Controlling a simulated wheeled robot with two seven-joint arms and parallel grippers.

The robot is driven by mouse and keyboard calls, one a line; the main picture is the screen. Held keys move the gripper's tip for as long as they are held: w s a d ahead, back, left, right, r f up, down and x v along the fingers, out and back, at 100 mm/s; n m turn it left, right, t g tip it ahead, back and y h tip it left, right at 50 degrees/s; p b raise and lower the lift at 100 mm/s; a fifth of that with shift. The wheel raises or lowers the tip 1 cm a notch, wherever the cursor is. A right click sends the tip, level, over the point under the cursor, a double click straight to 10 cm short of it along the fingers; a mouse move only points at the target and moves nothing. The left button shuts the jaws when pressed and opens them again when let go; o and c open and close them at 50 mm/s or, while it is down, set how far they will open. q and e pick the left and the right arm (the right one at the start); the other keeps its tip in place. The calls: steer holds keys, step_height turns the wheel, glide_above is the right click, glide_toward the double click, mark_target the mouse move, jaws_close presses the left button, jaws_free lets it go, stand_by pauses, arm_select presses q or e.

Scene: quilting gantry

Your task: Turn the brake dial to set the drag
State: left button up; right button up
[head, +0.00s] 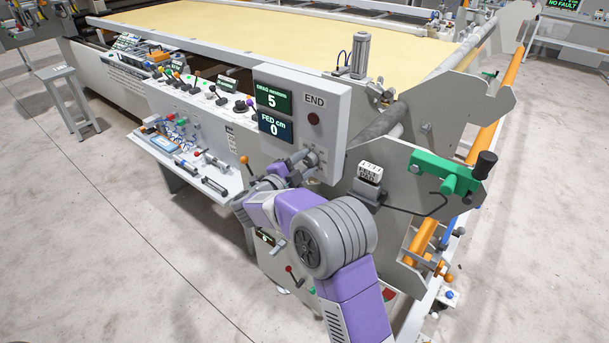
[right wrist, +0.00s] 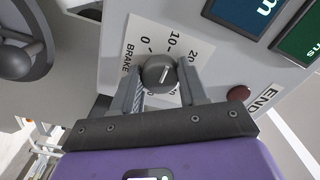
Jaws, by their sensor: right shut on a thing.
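The brake dial (right wrist: 160,74) is a round dark grey knob with a pale pointer line, on a white scale plate (right wrist: 146,32) marked BRAKE with numbers including 0, 10 and 20. My right gripper (right wrist: 162,84) has a finger on each side of the knob and is shut on it. In the head view my right gripper (head: 296,166) is at the lower part of the grey control box (head: 338,112), and the arm hides most of the dial. The drag display (head: 271,98) on the box reads 5. My left gripper is not in view.
Below the drag display, the feed display (head: 275,127) reads 0 cm. A dark red END button (head: 314,119) is beside them. A shelf (head: 226,188) with small tools is to the left. A green clamp (head: 440,174) and a bent black rod are to the right.

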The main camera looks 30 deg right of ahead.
steer(key=m+b, duration=0.3)
steer(key=b, duration=0.1)
steer(key=shift+f+m, duration=0.15)
steer(key=shift+m, duration=0.25)
steer(key=shift+m+b, duration=0.8)
steer(key=shift+b, duration=0.3)
steer(key=shift+r, duration=0.2)
steer(key=o, duration=1.1)
steer(key=shift+c, duration=0.2)
steer(key=shift+a, duration=0.1)
steer(key=v, duration=0.7)
steer(key=shift+a+p, duration=0.25)
steer(key=shift+p, duration=0.2)
